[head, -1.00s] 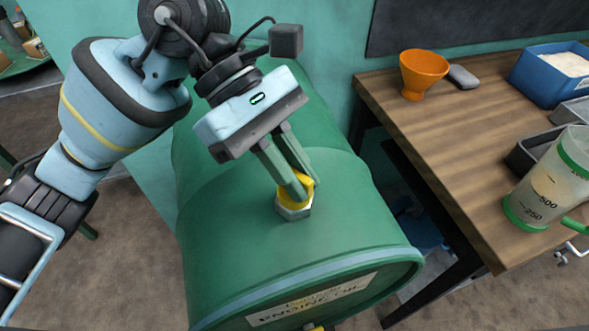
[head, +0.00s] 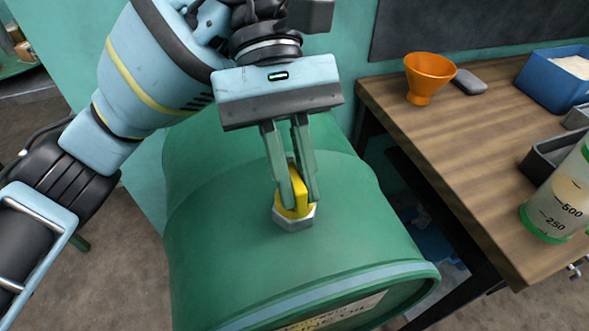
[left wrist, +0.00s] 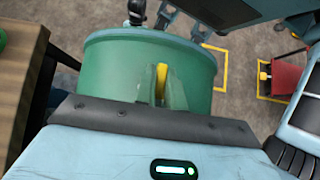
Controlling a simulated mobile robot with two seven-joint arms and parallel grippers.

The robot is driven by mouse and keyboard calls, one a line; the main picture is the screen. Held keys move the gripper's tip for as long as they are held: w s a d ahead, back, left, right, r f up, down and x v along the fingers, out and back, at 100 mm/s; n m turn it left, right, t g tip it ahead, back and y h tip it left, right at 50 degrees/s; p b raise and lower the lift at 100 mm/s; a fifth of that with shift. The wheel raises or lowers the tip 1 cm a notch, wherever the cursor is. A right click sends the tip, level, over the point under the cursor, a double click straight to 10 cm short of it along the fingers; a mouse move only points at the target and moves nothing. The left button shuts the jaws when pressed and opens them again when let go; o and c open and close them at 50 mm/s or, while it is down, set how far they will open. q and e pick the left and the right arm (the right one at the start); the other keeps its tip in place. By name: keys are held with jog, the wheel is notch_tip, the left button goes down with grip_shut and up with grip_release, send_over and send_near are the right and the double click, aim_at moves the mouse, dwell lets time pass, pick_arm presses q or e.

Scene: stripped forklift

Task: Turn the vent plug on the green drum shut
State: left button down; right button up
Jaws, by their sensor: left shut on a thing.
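The green drum (head: 240,255) lies on its side, with a label on its end facing the lower right. The yellow vent plug (head: 299,192) stands up from a grey hex fitting (head: 294,221) on the drum's upper side. My left gripper (head: 301,200) comes down from above, its two green fingers shut on the plug's yellow grip. In the left wrist view, the yellow plug (left wrist: 161,80) shows between the fingers, against the drum (left wrist: 110,68). The wrist body hides part of the drum there. My right gripper is not in view.
A wooden bench (head: 440,130) stands to the right with an orange funnel (head: 430,78), a grey block (head: 470,81), a blue bin (head: 552,82) and a measuring jug (head: 560,205). A teal wall is close behind the drum. Brown floor lies at left.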

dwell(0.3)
pick_arm(q)
jog(key=c, duration=1.5)
grip_release()
jog(key=shift+w+r, duration=0.1)
jog(key=shift+w+a+r, duration=0.1)
jog(key=shift+w+r, duration=0.1)
jog(key=shift+v, duration=3.5)
jog(key=shift+s, duration=0.1)
